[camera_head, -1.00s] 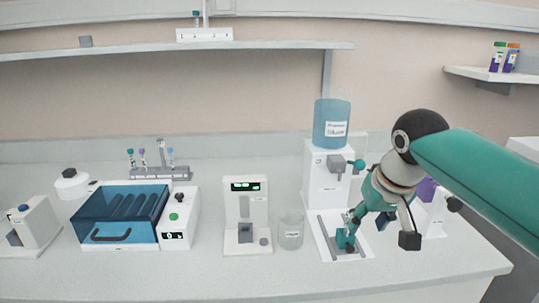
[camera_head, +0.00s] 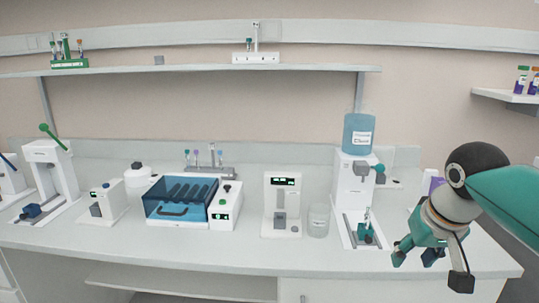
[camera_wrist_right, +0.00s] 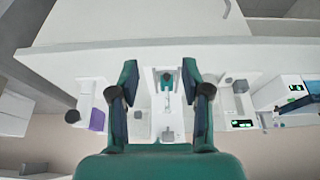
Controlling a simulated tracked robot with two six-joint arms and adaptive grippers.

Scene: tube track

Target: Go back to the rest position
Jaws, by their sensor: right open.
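My right gripper (camera_head: 416,254) is at the right of the head view, in front of the bench's right part. Its fingers are spread and hold nothing, as the right wrist view (camera_wrist_right: 166,80) also shows. A dispenser (camera_head: 354,190) with a blue bottle (camera_head: 359,134) stands to the left of the gripper. A small teal-capped tube (camera_head: 367,222) stands upright in a teal holder (camera_head: 364,236) on the dispenser's base, apart from the gripper. My left gripper is not in view.
The white bench (camera_head: 200,241) carries a blue-lidded machine (camera_head: 180,199), a display device (camera_head: 281,204), a glass beaker (camera_head: 318,221) and a press (camera_head: 52,178). A shelf (camera_head: 200,70) with tube racks runs above. The bench front strip is clear.

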